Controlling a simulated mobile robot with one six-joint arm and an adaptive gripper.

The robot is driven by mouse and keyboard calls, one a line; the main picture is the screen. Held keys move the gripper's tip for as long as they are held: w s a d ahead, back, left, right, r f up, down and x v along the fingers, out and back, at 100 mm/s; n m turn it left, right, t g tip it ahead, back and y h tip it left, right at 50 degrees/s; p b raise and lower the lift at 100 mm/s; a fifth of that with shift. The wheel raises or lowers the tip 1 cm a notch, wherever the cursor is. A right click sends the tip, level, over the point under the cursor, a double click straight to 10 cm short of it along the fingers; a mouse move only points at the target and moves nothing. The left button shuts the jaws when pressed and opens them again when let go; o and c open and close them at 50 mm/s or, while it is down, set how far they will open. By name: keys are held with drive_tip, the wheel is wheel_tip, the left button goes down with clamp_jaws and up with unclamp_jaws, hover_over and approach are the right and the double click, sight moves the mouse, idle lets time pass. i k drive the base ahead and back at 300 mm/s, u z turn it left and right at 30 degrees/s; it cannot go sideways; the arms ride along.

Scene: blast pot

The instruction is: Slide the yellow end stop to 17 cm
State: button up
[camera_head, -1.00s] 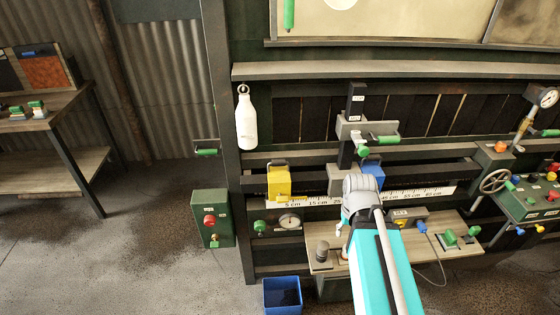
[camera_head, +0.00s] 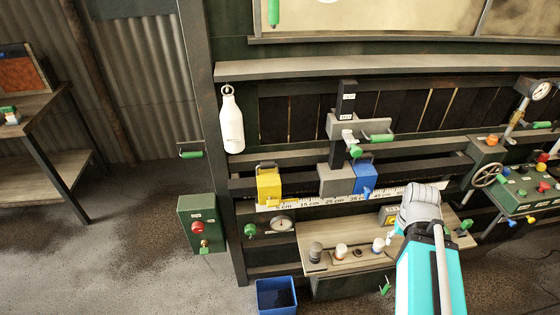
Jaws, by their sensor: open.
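The yellow end stop (camera_head: 268,186) is a block with a dark handle on top. It sits at the left end of the rail, by the "5 cm" label of the white scale strip (camera_head: 320,201). The "15 cm" label lies to its right; its exact reading is too small to tell. My gripper (camera_head: 391,237) shows only in part below my grey wrist, low over the bench and well to the right of the yellow stop. It is open and touches no part of the stop. My wrist hides part of the scale's right end.
A grey block (camera_head: 336,179) and a blue block (camera_head: 364,178) sit on the same rail to the right. A green-handled clamp (camera_head: 376,137) is above them. The bench (camera_head: 330,234) holds several knobs. A white bottle (camera_head: 231,124) hangs upper left. A blue bin (camera_head: 277,294) stands below.

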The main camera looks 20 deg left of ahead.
sight(268, 181)
drive_tip(key=z, duration=0.2)
drive_tip(key=k, duration=0.65)
drive_tip(key=u, duration=1.1)
drive_tip(key=i, duration=0.5)
drive_tip(key=z, duration=0.05)
